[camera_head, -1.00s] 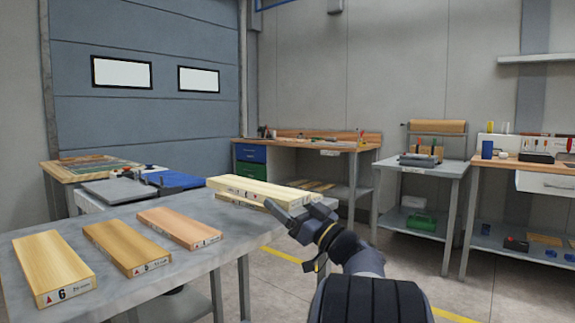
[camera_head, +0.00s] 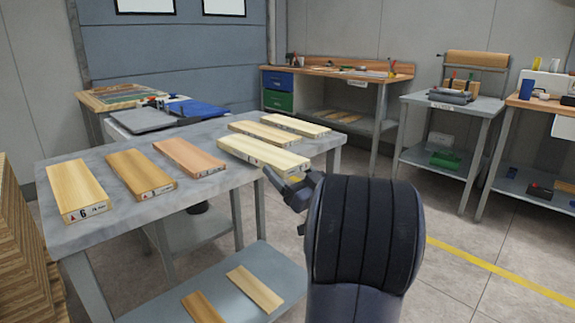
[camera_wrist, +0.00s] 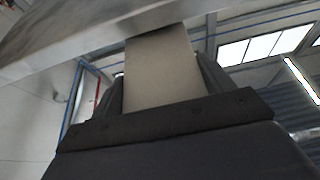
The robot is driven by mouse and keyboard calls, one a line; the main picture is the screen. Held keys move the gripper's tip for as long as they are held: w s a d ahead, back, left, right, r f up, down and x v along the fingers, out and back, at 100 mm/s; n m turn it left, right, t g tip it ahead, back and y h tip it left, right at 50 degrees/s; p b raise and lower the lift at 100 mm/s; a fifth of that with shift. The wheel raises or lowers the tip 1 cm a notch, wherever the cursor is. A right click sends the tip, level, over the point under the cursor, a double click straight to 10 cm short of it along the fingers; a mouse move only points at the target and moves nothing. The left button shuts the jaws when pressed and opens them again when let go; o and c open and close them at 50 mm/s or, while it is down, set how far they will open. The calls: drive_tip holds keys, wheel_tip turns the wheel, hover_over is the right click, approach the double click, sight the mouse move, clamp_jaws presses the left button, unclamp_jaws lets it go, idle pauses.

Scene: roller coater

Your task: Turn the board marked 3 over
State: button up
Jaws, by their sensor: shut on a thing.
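Several wooden boards lie on a grey table, most with a printed end facing me. A pale board (camera_head: 262,152) lies at the near right edge; its number is too small to read. My gripper (camera_head: 278,180) is at its near end, partly hidden by my own arm. In the wrist view, a flat beige board (camera_wrist: 160,72) sits between the jaws of my gripper (camera_wrist: 160,95), which is shut on it. The left board (camera_head: 78,190) reads 6. The brown board (camera_head: 140,172) and the reddish board (camera_head: 190,156) have markings I cannot read clearly.
Two more boards (camera_head: 264,133) (camera_head: 296,125) lie behind the pale one. The grey table (camera_head: 110,230) has a lower shelf with two boards (camera_head: 255,288). A wooden stack (camera_head: 22,255) stands at the left. Open floor with a yellow line (camera_head: 490,268) lies to the right.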

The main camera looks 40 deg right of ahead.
drive_tip(key=shift+f, duration=0.35)
drive_tip(key=o, duration=1.3)
drive_tip(key=shift+c, duration=0.2)
drive_tip(key=v, duration=1)
drive_tip(key=shift+s, duration=0.35)
drive_tip(key=x, duration=1)
drive_tip(key=shift+w, duration=0.3)
drive_tip(key=shift+w+r, duration=0.1)
drive_tip(key=shift+r, duration=1.15)
